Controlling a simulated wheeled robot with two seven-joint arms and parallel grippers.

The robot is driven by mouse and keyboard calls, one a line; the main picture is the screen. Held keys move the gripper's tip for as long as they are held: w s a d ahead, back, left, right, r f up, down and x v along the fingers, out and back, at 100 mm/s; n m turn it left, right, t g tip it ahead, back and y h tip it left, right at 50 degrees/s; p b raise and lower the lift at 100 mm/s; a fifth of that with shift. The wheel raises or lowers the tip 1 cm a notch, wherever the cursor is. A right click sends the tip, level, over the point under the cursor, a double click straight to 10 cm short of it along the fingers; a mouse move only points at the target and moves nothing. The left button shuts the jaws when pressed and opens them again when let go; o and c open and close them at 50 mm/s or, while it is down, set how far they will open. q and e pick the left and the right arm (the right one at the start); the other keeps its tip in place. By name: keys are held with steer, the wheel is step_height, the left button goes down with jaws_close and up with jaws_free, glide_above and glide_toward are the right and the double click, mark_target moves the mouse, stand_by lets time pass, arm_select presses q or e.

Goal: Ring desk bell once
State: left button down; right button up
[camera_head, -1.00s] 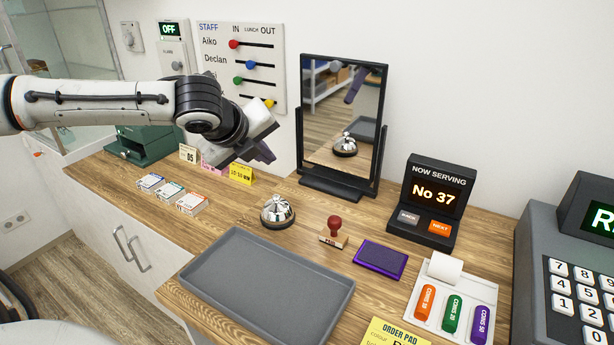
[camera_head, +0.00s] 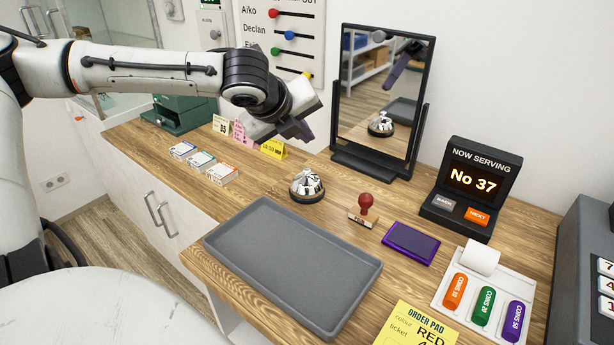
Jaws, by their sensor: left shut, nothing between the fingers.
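The desk bell (camera_head: 307,187) is a silver dome on a dark base. It stands on the wooden counter behind the grey tray, and its reflection shows in the mirror (camera_head: 381,100). My own wrist hides part of the gripper. My right gripper is not in view.
An empty grey tray (camera_head: 222,236) lies in front of the bell. A red-handled stamp (camera_head: 364,208) and a purple ink pad (camera_head: 411,243) are to the right. Small boxes (camera_head: 202,161) lie to the left. A NOW SERVING display (camera_head: 471,187) stands further right.

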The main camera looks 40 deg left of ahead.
mark_target(307, 172)
arm_select(q)
step_height(307, 172, down, 3)
steer(key=shift+f+b, duration=0.15)
steer(key=shift+b, duration=1.05)
steer(key=shift+f+b, duration=0.3)
steer(key=shift+f, duration=0.6)
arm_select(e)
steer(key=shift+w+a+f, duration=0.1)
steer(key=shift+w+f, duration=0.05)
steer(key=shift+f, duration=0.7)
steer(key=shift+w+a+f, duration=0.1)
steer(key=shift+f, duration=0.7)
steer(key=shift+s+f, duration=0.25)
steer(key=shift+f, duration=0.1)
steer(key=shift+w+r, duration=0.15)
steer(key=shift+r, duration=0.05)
arm_select(q)
steer(key=shift+f, duration=0.1)
steer(key=shift+f, duration=0.35)
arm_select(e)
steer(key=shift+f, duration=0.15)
